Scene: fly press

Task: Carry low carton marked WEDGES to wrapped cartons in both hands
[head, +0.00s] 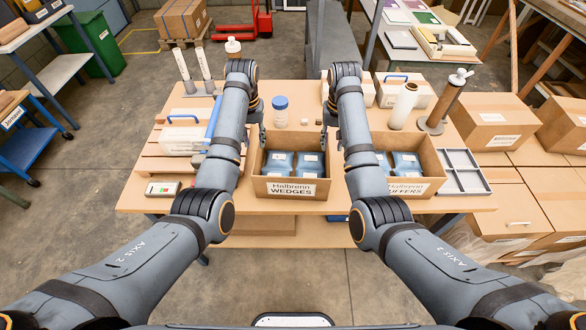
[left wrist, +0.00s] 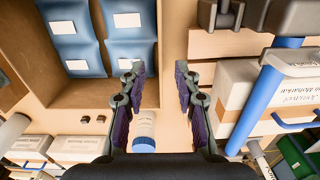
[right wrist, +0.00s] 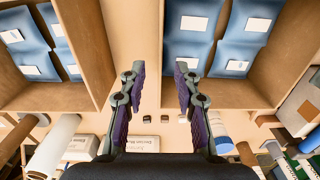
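The low carton marked WEDGES (head: 291,188) stands on the table's front half, open at the top, with several blue packs inside. In the left wrist view its corner (left wrist: 120,97) shows below the packs. My left gripper (left wrist: 160,70) is open and empty, above the carton's left side wall. My right gripper (right wrist: 160,70) is open and empty, above its right side wall; the carton's wall also shows in the right wrist view (right wrist: 215,95). I cannot tell how far the fingertips are from the walls. Cartons wrapped in clear film (head: 507,210) are stacked right of the table.
A similar carton (head: 425,187) with blue packs stands close on the right. A blue-capped jar (head: 280,112) stands behind the WEDGES carton. A white case (head: 180,139) lies to the left, a grey divided tray (head: 462,172) at the right edge. Loose cartons (head: 494,122) sit on the stack.

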